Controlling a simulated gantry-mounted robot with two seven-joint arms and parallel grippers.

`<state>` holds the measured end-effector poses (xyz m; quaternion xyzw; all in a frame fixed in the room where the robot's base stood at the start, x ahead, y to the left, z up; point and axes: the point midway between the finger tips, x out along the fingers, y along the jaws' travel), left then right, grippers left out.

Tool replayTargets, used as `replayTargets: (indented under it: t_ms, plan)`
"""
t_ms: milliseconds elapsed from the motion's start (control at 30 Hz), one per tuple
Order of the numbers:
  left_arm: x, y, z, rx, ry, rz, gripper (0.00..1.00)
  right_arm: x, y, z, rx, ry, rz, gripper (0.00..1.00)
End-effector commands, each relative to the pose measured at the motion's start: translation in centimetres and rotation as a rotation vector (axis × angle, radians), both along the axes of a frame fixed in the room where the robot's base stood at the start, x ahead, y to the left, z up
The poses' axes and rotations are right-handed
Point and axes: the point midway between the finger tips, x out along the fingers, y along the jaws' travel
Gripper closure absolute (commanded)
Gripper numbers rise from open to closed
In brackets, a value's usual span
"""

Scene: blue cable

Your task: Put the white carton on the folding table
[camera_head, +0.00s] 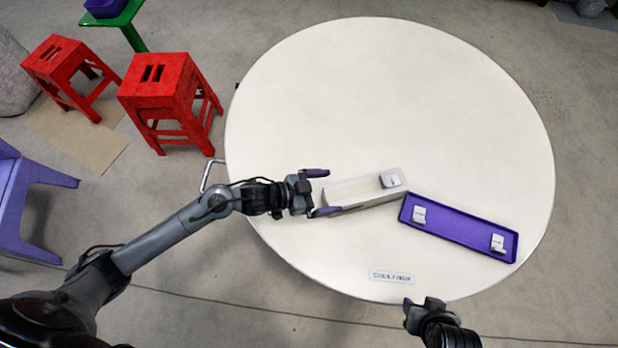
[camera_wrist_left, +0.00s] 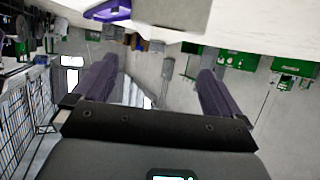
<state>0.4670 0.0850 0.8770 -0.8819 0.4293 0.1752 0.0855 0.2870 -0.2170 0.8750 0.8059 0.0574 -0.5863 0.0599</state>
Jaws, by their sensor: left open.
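A long pale box (camera_head: 352,193), which looks like the white carton, lies on the round white table (camera_head: 400,90), left of a purple tray (camera_head: 459,241). A small white piece (camera_head: 391,180) sits at its right end. My left gripper (camera_head: 328,192) is open at the box's left end, one finger on each side of it in the picture. Contact cannot be told. In the left wrist view the open fingers (camera_wrist_left: 155,88) have no object between them; a pale block (camera_wrist_left: 172,13) at the top may be the box. My right gripper (camera_head: 421,308) is at the table's front edge, its jaws unclear.
The purple tray holds two small white pieces. A label (camera_head: 391,277) lies near the table's front edge. Red stools (camera_head: 165,95) and a purple chair (camera_head: 25,200) stand left of the table. The back of the tabletop is clear.

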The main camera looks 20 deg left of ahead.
Motion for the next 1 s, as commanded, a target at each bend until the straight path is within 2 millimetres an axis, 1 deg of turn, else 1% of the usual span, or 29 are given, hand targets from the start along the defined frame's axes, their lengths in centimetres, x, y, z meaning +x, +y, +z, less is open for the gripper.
replayTargets:
  t_ms: [133, 233, 367, 467, 500, 567, 600, 667, 700, 800, 833, 900, 1000]
  plan:
    - [-0.3, 0.1, 0.2, 0.019, -0.001, 0.038, 0.0, 0.0, 0.0, 0.0, -0.001, 0.0, 0.001, 0.57]
    - [-0.6, 0.2, 0.4, 0.062, 0.006, 0.118, 0.0, 0.0, -0.1, 0.0, -0.003, 0.001, 0.002, 0.57]
    - [-1.8, 1.9, 0.6, 0.157, 0.062, 0.283, 0.0, 0.0, -0.1, 0.0, -0.005, 0.0, 0.004, 0.57]
    - [-3.8, 4.5, 0.5, 0.245, 0.162, 0.424, 0.0, 0.0, -0.2, 0.0, -0.008, 0.0, 0.005, 0.57]
    - [-4.9, 5.7, 0.4, 0.279, 0.212, 0.475, 0.0, 0.0, -0.2, 0.0, -0.009, 0.001, 0.005, 0.57]
    - [-6.8, 7.4, 0.2, 0.327, 0.299, 0.543, 0.0, 0.0, -0.2, 0.0, -0.01, 0.001, 0.006, 0.57]
    - [-8.2, 8.5, 0.1, 0.356, 0.359, 0.58, 0.0, 0.0, -0.2, 0.0, -0.01, 0.001, 0.006, 0.57]
    - [-10.4, 9.9, -0.1, 0.393, 0.45, 0.624, 0.0, 0.0, -0.2, 0.0, -0.01, 0.001, 0.006, 0.57]
    - [-11.8, 10.8, -0.1, 0.413, 0.507, 0.649, 0.0, 0.0, -0.2, 0.0, -0.01, 0.001, 0.006, 0.57]
    - [-14.9, 12.2, -0.2, 0.45, 0.627, 0.685, 0.0, 0.0, -0.2, 0.0, -0.009, 0.001, 0.005, 0.57]
    - [-15.7, 12.5, -0.2, 0.457, 0.655, 0.691, 0.0, 0.0, -0.2, 0.0, -0.008, 0.001, 0.006, 0.57]
    - [-17.0, 13.0, -0.1, 0.47, 0.706, 0.702, 0.0, 0.0, -0.2, 0.0, -0.008, 0.001, 0.005, 0.57]
    - [-17.9, 13.3, 0.0, 0.479, 0.744, 0.707, 0.0, 0.0, -0.1, 0.0, -0.005, 0.0, 0.004, 0.57]
